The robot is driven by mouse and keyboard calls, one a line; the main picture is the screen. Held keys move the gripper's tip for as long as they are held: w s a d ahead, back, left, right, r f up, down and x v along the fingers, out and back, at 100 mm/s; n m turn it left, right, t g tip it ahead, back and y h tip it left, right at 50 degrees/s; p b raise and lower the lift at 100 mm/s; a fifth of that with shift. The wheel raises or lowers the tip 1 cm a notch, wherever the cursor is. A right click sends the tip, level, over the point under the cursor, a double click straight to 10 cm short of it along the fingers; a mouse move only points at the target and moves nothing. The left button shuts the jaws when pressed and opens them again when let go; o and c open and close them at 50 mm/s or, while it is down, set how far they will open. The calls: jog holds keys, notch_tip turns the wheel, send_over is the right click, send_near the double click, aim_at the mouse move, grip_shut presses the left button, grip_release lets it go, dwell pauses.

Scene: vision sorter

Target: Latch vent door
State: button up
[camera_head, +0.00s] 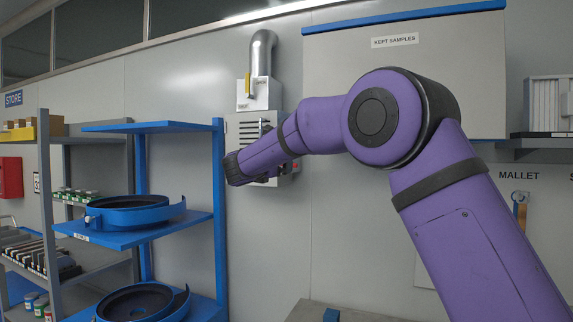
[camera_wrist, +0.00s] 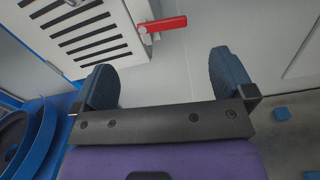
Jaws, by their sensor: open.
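The vent door (camera_wrist: 85,35) is a pale louvred panel with dark slots, at the upper left of the wrist view. A red latch handle (camera_wrist: 165,23) on a pale mount sits at its right edge and points right in that view. My gripper (camera_wrist: 164,80) is open and empty. Its two dark blue fingers are spread apart, with the red handle beyond the gap between them and not touching either. In the head view the louvred vent (camera_head: 248,130) is on the wall, its lower part hidden behind my purple arm. Whether the door sits fully closed is unclear.
A metal duct (camera_head: 263,55) rises above the vent from a pale box (camera_head: 259,93). A blue shelf rack (camera_head: 150,222) with round blue trays stands left of my arm. A grey bench top (camera_head: 350,313) lies below.

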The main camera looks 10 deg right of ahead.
jog(key=x, duration=1)
jog(key=shift+w+d, duration=0.2)
jog(key=c, duration=0.8)
